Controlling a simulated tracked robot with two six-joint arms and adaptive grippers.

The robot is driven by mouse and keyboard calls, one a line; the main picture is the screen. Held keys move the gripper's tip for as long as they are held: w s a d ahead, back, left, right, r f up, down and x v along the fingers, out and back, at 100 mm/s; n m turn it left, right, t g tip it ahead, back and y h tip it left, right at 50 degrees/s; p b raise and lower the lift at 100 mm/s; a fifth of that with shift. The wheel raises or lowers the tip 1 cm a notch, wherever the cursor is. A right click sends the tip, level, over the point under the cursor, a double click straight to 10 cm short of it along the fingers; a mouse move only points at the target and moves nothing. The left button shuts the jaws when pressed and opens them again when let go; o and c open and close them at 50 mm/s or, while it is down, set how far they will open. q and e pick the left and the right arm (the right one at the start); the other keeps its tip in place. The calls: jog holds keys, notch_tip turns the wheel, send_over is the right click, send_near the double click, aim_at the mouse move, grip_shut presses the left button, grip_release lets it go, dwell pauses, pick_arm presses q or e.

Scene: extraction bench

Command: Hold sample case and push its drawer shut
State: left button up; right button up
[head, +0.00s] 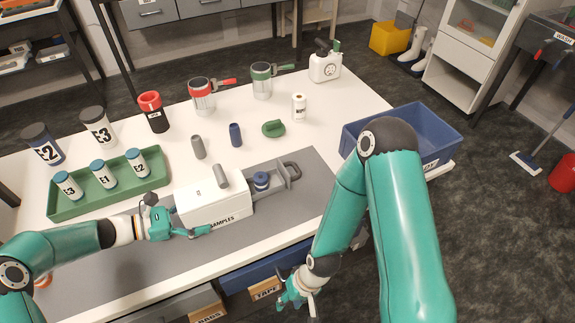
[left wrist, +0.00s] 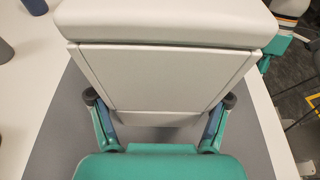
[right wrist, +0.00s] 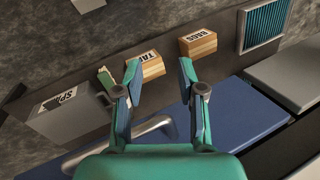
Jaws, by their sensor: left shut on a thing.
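The white sample case (head: 215,202) lies on the grey mat, with "SAMPLES" on its front side. Its grey drawer (head: 274,183) sticks out from the right end, with a handle (head: 292,170) at its far end and a dark blue jar (head: 261,181) inside. My left gripper (head: 187,230) is shut on the case's left end. In the left wrist view its fingers clasp both sides of the case (left wrist: 165,75). My right gripper (head: 311,294) is open and empty, below and in front of the table edge, right of the case. In the right wrist view its fingers (right wrist: 158,84) are apart.
A green tray (head: 92,205) with several jars stands left of the case. A blue bin (head: 440,147) stands at the table's right. A "TAPE" box (head: 265,289) lies below the front edge. The mat right of the drawer is clear.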

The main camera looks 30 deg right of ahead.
aim_at(297, 167)
jog(key=w+d+r+m+g, duration=0.2)
jog(key=d+r+m+g, duration=0.1)
jog(key=d+r, duration=0.45)
jog(key=w+d+r+m+g, duration=0.2)
jog(key=d+r+m+g, duration=0.1)
jog(key=d+r, duration=0.45)
jog(key=w+r+n+t, duration=0.1)
jog(key=w+r, duration=0.1)
jog(key=w, duration=0.1)
jog(key=w+d+r+n, duration=0.1)
jog(key=w+r, duration=0.1)
jog(key=w, duration=0.2)
jog(key=w+d+r+n+t+h, duration=0.1)
jog(key=w+r+n, duration=0.1)
jog(key=w+r, duration=0.1)
jog(key=shift+w+d+t, duration=0.1)
jog(key=shift+w+t, duration=0.2)
jog(key=shift+w, duration=0.4)
jog(key=w+r+n+t, duration=0.3)
jog(key=w+r+n, duration=0.2)
jog(key=w+r, duration=0.6)
jog(key=shift+h, duration=0.4)
jog(key=a+f, duration=0.1)
jog(key=f, duration=0.2)
jog(key=s+a+f, duration=0.1)
jog(key=f, duration=0.2)
jog(key=a+f, duration=0.1)
jog(key=f, duration=0.2)
jog(key=shift+s+f, duration=0.35)
jog(key=shift+f, duration=0.05)
